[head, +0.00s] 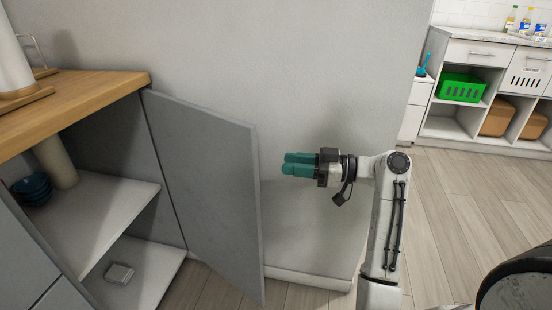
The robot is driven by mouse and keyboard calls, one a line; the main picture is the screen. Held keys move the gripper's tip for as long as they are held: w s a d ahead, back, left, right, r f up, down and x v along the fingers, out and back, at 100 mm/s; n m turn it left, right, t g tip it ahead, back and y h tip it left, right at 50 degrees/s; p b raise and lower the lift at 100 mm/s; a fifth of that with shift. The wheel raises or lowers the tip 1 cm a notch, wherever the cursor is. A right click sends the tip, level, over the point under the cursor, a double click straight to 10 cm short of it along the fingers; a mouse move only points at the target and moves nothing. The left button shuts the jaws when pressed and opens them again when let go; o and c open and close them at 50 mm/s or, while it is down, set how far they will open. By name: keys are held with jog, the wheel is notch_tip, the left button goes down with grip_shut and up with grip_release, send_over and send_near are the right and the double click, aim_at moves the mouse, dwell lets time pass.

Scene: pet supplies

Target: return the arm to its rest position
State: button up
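My gripper (285,165) is in the middle of the head view, with two teal fingers pointing left. The fingers lie close together in this view, and I cannot tell if there is a gap between them. Nothing shows in them. My white arm rises from the lower right and bends at the elbow. The gripper is in front of the grey wall, close to the right edge of an open grey cabinet door (208,180). I cannot tell if it touches the door.
The open cabinet at left has shelves (105,210) with blue bowls (35,188) and a small pale box (119,274). A wooden countertop (90,85) is above. Far right is a shelf unit with a green basket (461,87). Wooden floor (470,210) is clear at right.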

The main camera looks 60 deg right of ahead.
jog(key=shift+s+d, duration=0.25)
jog(key=shift+s, duration=0.45)
